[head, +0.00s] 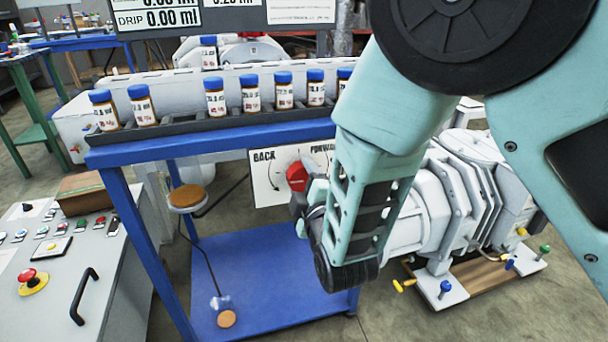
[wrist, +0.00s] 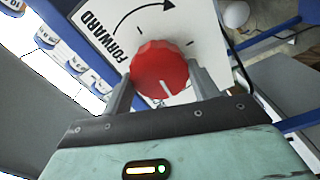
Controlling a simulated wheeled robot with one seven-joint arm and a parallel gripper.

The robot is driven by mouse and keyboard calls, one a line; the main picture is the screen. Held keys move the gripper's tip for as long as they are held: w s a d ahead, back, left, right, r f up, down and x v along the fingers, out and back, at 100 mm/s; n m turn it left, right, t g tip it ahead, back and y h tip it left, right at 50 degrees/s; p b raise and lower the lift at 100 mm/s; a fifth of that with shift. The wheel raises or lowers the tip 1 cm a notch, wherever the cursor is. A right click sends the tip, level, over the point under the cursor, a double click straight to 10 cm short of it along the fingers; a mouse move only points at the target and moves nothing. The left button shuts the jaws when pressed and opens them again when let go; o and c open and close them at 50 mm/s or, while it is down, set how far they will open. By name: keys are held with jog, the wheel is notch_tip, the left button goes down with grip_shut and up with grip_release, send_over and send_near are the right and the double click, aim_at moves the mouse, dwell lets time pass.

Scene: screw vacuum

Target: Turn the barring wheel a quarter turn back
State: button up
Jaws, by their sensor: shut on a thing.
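The barring wheel is a red faceted knob with a white pointer line (wrist: 158,68), in front of a white panel (wrist: 208,38) marked FORWARD with a curved arrow. In the head view the red wheel (head: 297,177) shows below the bottle rack, and its panel (head: 264,185) reads BACK on the left and FORWARD on the right. My gripper (wrist: 160,85) is shut on the wheel, with one finger on each side of it. In the head view my arm hides the panel's right part and most of the gripper.
A blue cart (head: 120,190) carries a rack of blue-capped bottles (head: 215,100) above the panel. A white pump body (head: 420,215) stands right of my arm. A control desk with a red button (head: 28,276) is at the left.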

jog(key=shift+n, duration=0.3)
jog(key=o, duration=1)
jog(key=shift+c, duration=0.2)
jog(key=p+v, duration=0.8)
jog(key=v, duration=0.9)
jog(key=shift+s, duration=0.25)
